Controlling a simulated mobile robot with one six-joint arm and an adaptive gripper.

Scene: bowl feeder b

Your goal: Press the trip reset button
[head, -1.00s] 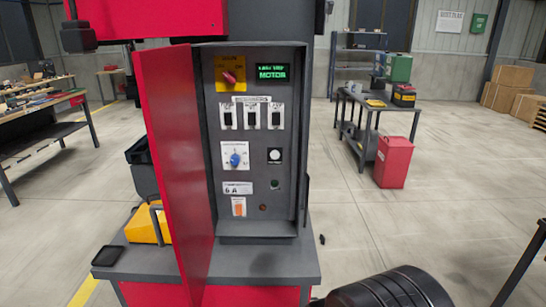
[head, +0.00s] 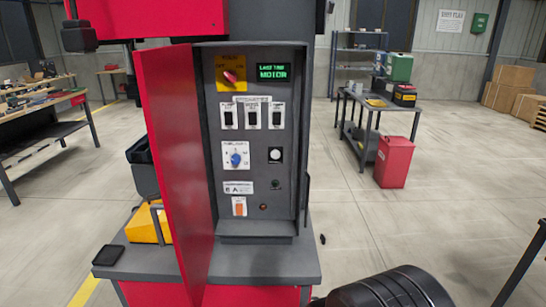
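The grey control cabinet (head: 258,226) stands open, with its red door (head: 178,160) swung out to the left. Its display (head: 273,72) shows green text that looks like "LAST TRIP MOTOR". A round white button (head: 275,155) in a dark square mount sits at mid right of the panel. A small dark green round part (head: 276,184) is below it. The labels are too small to read, so I cannot tell which part is the trip reset button. My gripper is not in view.
The panel also has a red rotary switch (head: 230,76) on yellow, several black-and-white breakers (head: 251,115), a blue knob (head: 236,160) and an orange rocker (head: 239,207). A dark phone-like object (head: 108,255) lies on the ledge.

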